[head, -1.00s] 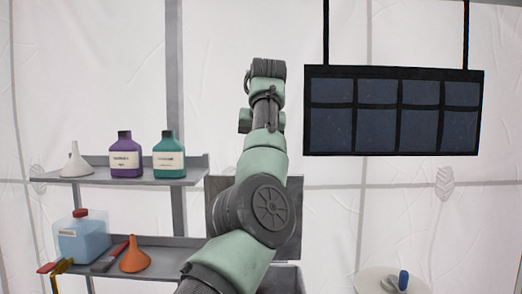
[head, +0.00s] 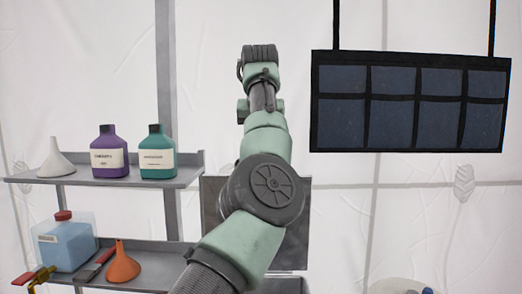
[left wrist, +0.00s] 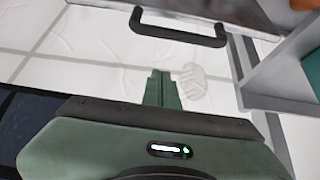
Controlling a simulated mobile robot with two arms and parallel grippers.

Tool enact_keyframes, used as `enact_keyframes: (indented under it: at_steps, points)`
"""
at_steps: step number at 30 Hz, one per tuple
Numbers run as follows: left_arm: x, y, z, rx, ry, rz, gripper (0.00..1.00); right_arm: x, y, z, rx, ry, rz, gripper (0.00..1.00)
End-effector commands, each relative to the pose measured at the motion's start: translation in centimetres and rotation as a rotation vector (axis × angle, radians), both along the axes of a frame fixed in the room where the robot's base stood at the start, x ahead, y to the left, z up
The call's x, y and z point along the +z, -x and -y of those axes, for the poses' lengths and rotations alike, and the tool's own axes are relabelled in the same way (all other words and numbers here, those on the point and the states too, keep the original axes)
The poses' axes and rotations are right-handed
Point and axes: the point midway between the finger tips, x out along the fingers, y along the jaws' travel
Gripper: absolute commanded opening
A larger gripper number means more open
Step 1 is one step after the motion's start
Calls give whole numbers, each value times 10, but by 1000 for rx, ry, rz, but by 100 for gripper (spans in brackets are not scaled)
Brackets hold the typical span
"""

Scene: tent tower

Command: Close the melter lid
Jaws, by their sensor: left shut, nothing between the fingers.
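The melter's raised lid is a grey upright panel (head: 212,203), mostly hidden behind my left arm in the head view. Its body is a grey edge (head: 288,285) low behind the arm. In the left wrist view a dark bar handle (left wrist: 180,30) is fixed to a grey panel along the top, which looks like the lid. My left gripper (left wrist: 163,78) is shut and empty, with its green fingers just short of the handle in the picture; I see no contact. In the head view its fingers are hidden by the arm. My right gripper is not in view.
Grey shelves (head: 185,180) at left hold a white funnel (head: 55,160), purple (head: 109,155) and teal (head: 157,155) bottles, a blue-filled container (head: 66,245) and an orange funnel (head: 123,266). A dark pocket organizer (head: 410,100) hangs at right. A round white surface (head: 385,286) is at bottom right.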

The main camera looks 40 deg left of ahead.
Motion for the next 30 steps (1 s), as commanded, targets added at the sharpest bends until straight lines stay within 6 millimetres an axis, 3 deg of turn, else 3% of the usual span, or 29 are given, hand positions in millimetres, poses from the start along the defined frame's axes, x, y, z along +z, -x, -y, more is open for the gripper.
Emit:
enact_keyframes:
  at_steps: [13,30]
  points:
    - [-10,26,22,1,-2,1,0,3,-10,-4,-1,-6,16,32]
    - [-13,29,24,1,-6,6,0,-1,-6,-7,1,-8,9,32]
